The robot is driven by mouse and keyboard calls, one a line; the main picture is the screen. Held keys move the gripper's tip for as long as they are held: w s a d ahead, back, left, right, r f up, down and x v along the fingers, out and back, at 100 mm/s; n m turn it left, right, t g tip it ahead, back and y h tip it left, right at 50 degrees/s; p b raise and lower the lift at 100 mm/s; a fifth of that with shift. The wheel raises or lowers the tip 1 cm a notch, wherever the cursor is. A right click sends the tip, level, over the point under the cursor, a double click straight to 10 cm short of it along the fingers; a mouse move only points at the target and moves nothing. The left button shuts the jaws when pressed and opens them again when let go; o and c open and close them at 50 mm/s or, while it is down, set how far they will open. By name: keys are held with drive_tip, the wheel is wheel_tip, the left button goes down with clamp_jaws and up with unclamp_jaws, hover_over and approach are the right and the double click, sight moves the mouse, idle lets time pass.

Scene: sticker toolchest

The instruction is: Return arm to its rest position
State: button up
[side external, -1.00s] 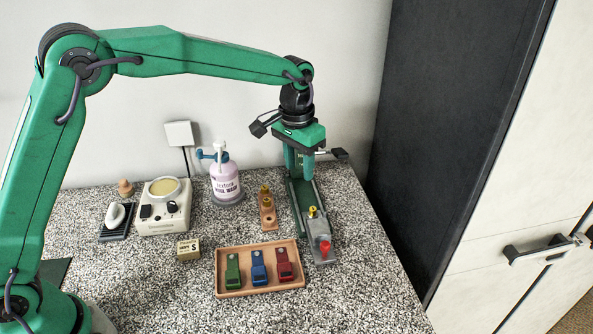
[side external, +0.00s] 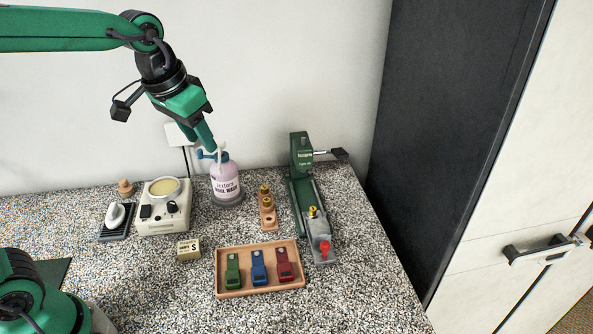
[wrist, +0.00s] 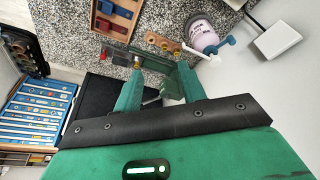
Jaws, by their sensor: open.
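My gripper (side external: 205,136) is raised above the back of the speckled worktop, beside the wall, in the side external view. Its fingers point down and to the right, and in that view they overlap the top of the pump bottle. In the wrist view my gripper (wrist: 158,88) shows two green fingers spread apart with nothing held between them. The green arm reaches in from the left edge at the top of the side external view.
A lilac pump bottle (side external: 226,181) stands below the fingers. A green tool (side external: 301,155) with a lever is at right. A wooden tray (side external: 230,292) holds red, blue and green pieces. A wax warmer (side external: 155,216) and small box (side external: 188,250) sit left. The front right worktop is clear.

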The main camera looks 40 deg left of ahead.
drive_tip(key=s+a+f+t, duration=0.1)
drive_tip(key=s+a, duration=0.1)
drive_tip(key=s, duration=0.4)
drive_tip(key=s+a+f+n+t, duration=0.1)
drive_tip(key=s+a, duration=0.1)
drive_tip(key=s, duration=0.5)
drive_tip(key=shift+s+a+f, duration=0.2)
drive_tip(key=shift+f, duration=0.1)
